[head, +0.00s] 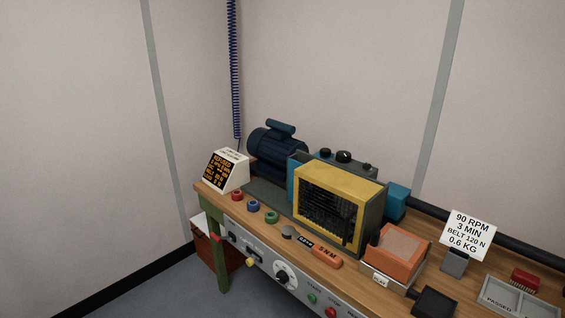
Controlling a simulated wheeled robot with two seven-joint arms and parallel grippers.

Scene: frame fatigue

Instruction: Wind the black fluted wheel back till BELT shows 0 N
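Neither of my grippers is in the head view. A white display box (226,171) with orange text on a black screen stands at the bench's left end. Its text is too small to read surely, so I cannot tell the BELT value. Black knobs (344,156) sit on top of the machine behind the yellow guard (338,202). A round black knob with a white-marked dial (282,278) is on the grey front panel. I cannot tell which of these, if any, is the fluted wheel. A white sign (467,234) reads 90 RPM, 3 MIN, BELT 120 N, 0.6 KG.
A dark blue motor (276,150) stands behind the display. Red, blue and green rings (254,205) lie on the wooden bench. An orange box (396,251) and a grey PASSED tray (507,297) are at right. A coiled blue cable (235,70) hangs at the back.

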